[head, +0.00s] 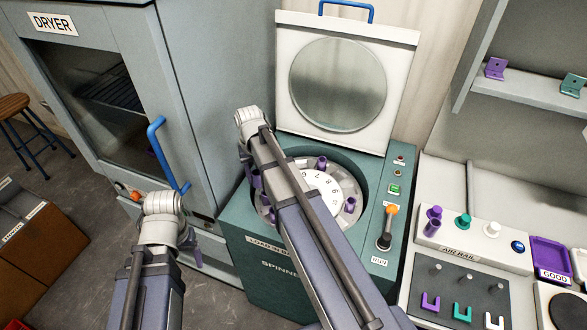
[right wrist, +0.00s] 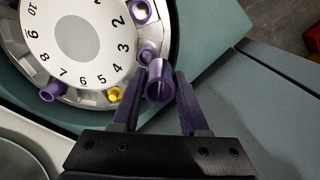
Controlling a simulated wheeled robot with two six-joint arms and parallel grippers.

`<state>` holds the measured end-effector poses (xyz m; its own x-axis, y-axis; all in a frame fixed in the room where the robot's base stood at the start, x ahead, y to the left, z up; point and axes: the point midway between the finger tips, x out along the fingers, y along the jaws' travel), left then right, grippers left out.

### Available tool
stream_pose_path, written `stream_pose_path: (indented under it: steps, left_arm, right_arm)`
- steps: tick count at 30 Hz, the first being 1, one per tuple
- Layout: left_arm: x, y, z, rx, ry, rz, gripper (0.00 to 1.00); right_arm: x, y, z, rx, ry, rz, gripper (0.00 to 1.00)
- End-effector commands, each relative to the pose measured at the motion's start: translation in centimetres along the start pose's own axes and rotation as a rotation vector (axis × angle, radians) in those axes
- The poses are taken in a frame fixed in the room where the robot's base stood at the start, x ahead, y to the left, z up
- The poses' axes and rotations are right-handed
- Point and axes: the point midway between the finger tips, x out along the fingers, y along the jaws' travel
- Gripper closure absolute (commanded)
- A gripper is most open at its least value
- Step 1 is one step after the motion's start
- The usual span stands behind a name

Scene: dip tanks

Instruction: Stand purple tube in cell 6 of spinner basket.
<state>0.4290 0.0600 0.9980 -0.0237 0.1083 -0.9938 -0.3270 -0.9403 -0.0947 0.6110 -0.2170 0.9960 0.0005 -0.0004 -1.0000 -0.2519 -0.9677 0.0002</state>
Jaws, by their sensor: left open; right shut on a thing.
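My right gripper (right wrist: 160,82) is shut on a purple tube (right wrist: 160,88), whose open end faces the right wrist camera. It is at the basket's edge near numbers 3 and 4; I cannot tell its height over the rim. The spinner basket (right wrist: 95,103) has a white numbered dial (right wrist: 100,50). Number 6 is at the dial's lower edge, and the cell beyond it looks empty. In the head view, my right arm covers much of the basket, also seen there (head: 345,183), and hides the held tube. My left gripper (head: 192,250) is open, low before the dryer.
Other purple tubes stand in the basket near 2 (right wrist: 140,11) and 7 (right wrist: 51,91); a yellow piece (right wrist: 114,94) is near 5. The spinner's raised lid (head: 400,70) stands behind. The dryer (head: 190,80) is left. The air rail (head: 470,245) and purple GOOD tray (head: 552,252) are right.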

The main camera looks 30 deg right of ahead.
Motion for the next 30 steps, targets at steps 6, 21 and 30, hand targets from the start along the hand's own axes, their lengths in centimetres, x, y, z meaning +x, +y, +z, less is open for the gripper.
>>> stream_pose_path:
  steps: [6, 21, 30]
  left_arm:
    - [0.8, 0.1, -0.1, 0.000, 0.000, 0.000, 0.26]
    - [1.2, 0.1, -0.1, -0.001, 0.000, 0.000, 0.26]
    - [3.5, 0.3, -0.2, -0.001, 0.000, 0.000, 0.26]
  right_arm:
    - [0.8, 8.8, -8.9, 0.151, 0.000, 0.000, 1.00]
    - [1.2, 18.5, -14.1, 0.284, 0.000, 0.000, 1.00]
    - [3.5, 18.4, -14.1, 0.283, 0.000, 0.000, 1.00]
